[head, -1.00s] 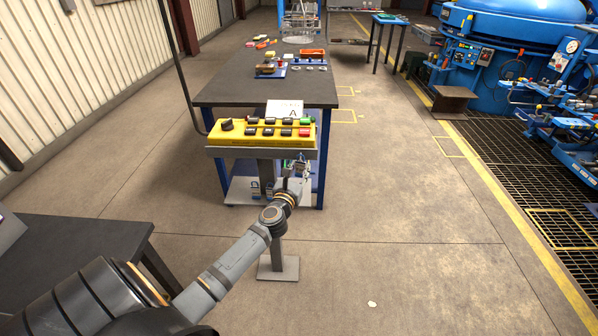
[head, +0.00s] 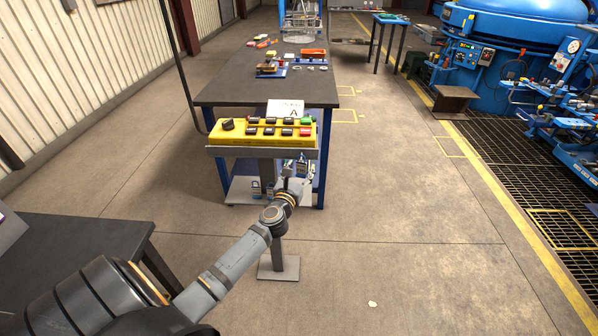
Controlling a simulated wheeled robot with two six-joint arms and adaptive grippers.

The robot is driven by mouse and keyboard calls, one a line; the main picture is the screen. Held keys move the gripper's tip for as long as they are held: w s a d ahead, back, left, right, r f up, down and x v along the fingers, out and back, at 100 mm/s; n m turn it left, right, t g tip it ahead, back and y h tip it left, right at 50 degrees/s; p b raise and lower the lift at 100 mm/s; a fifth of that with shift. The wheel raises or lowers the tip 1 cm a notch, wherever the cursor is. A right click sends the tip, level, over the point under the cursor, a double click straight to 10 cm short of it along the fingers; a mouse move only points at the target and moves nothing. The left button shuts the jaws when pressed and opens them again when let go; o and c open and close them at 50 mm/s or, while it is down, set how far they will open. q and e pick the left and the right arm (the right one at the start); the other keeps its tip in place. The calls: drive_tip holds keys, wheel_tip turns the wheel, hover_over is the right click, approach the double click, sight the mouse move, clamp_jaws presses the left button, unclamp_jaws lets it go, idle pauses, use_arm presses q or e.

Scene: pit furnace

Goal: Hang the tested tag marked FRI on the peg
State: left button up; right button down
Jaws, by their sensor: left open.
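My left gripper (head: 295,169) is small in the picture, just below the right end of a yellow button box (head: 262,132) on a stand. Its fingers are apart, and I see nothing held between them. Small dark and pale items (head: 262,188) show under the box, left of the gripper; I cannot tell whether they are tags. I cannot make out a tag marked FRI or the peg. My arm and the box may hide part of that area. My right gripper is not in view.
Behind the box stands a dark-topped workbench (head: 225,92) with small coloured items and a white card (head: 286,107) marked A. A dark table (head: 75,245) is at the lower left. Blue furnace equipment (head: 515,30) and floor grating (head: 530,170) are at the right. The middle floor is clear.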

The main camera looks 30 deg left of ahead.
use_arm(q)
drive_tip(key=v, duration=1.2)
drive_tip(key=s+f+m+g+h+p, duration=0.2)
drive_tip(key=s+f+m+g, duration=0.15)
drive_tip(key=f+m, duration=0.9)
drive_tip(key=s+f+m+g+h+p, duration=0.15)
drive_tip(key=s+f+m, duration=0.25)
drive_tip(key=f+m, duration=0.8)
drive_tip(key=s+d+f+m+g+p, duration=0.1)
drive_tip(key=s+f+m, duration=0.4)
drive_tip(key=s, duration=0.5)
drive_tip(key=s+d+f+m+g+p, duration=0.1)
drive_tip(key=s+d+f+m+g, duration=0.2)
drive_tip(key=s+f, duration=0.7)
drive_tip(key=s+d+f+m+g, duration=0.3)
drive_tip(key=s+f+m+g, duration=0.4)
drive_tip(key=s, duration=0.5)
drive_tip(key=shift+f+h+p, duration=0.3)
drive_tip(key=shift+h+p, duration=0.1)
drive_tip(key=shift+h, duration=0.05)
